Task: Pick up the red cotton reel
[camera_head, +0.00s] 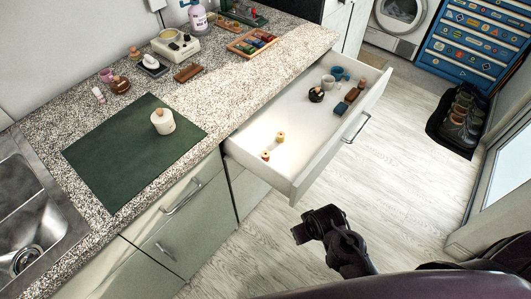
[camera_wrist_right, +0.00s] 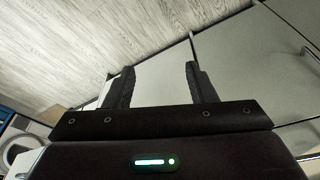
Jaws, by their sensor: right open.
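A small reel with red on it (camera_head: 265,156) stands in the near end of the open white drawer (camera_head: 262,178). It looks like the red cotton reel, but it is tiny in the head view. A yellowish reel (camera_head: 281,136) stands just beyond it. My right gripper (camera_head: 311,223) is outside the drawer, in front of and below its front panel, over the floor. In the right wrist view its two fingers (camera_wrist_right: 159,72) are apart with nothing between them. That view shows cabinet fronts and floor, no reel. My left gripper is not in view.
The drawer's far end holds a black round item (camera_head: 316,95), a grey cup (camera_head: 328,82) and small blocks. The counter bears a green mat (camera_head: 110,165) with a white lidded jar (camera_head: 163,122).

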